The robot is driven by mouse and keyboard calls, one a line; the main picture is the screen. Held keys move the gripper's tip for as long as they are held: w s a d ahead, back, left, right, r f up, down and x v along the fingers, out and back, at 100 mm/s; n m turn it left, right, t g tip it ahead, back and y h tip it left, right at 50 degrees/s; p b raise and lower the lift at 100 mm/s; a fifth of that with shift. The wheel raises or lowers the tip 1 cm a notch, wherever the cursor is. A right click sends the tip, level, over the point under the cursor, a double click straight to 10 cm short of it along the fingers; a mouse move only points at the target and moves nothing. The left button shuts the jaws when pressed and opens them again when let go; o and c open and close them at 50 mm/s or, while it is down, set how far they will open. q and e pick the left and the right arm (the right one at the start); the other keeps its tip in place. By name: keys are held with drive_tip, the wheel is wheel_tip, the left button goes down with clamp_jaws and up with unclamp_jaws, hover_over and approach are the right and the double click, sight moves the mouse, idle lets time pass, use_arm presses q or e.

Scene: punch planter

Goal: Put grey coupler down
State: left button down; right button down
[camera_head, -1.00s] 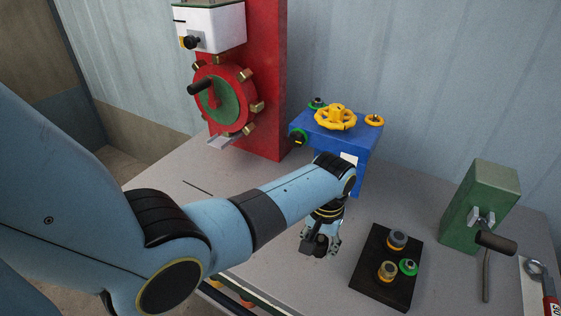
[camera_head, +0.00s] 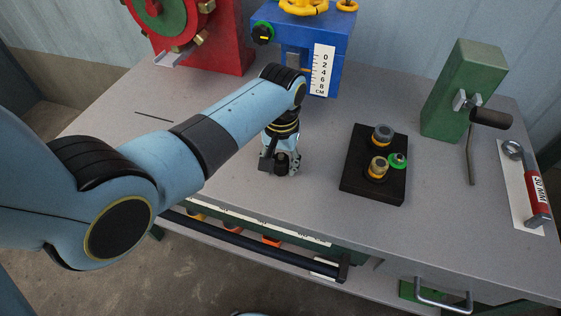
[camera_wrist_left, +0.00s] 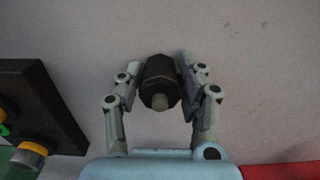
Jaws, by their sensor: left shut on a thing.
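My left gripper (camera_head: 282,163) is low over the bare grey table top (camera_head: 230,225), left of the black board (camera_head: 357,186). In the left wrist view its two fingers (camera_wrist_left: 160,80) are shut on the sides of a dark, hex-sided piece, the grey coupler (camera_wrist_left: 159,72), with a short paler stub at its near end. The coupler looks almost black here. I cannot tell whether it touches the table. In the head view the gripper and arm mostly hide it. My right gripper is not in view.
The black board holds a grey-topped fitting (camera_head: 382,132), a brass-coloured fitting (camera_head: 377,167) and a green one (camera_head: 397,160). A blue box (camera_head: 298,55) with a scale stands behind, a green post (camera_head: 462,92) with a crank at right. Table between gripper and board is clear.

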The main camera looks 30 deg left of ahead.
sight(281, 157)
use_arm(q)
drive_tip(key=shift+f, duration=0.15)
drive_tip(key=c, duration=1.1)
unclamp_jaws()
drive_tip(key=shift+o, duration=1.3)
wheel_tip(281, 157, up, 11)
drive_tip(key=shift+r+p, duration=0.1)
drive_tip(key=shift+p, duration=0.8)
drive_tip(key=shift+r, duration=0.55)
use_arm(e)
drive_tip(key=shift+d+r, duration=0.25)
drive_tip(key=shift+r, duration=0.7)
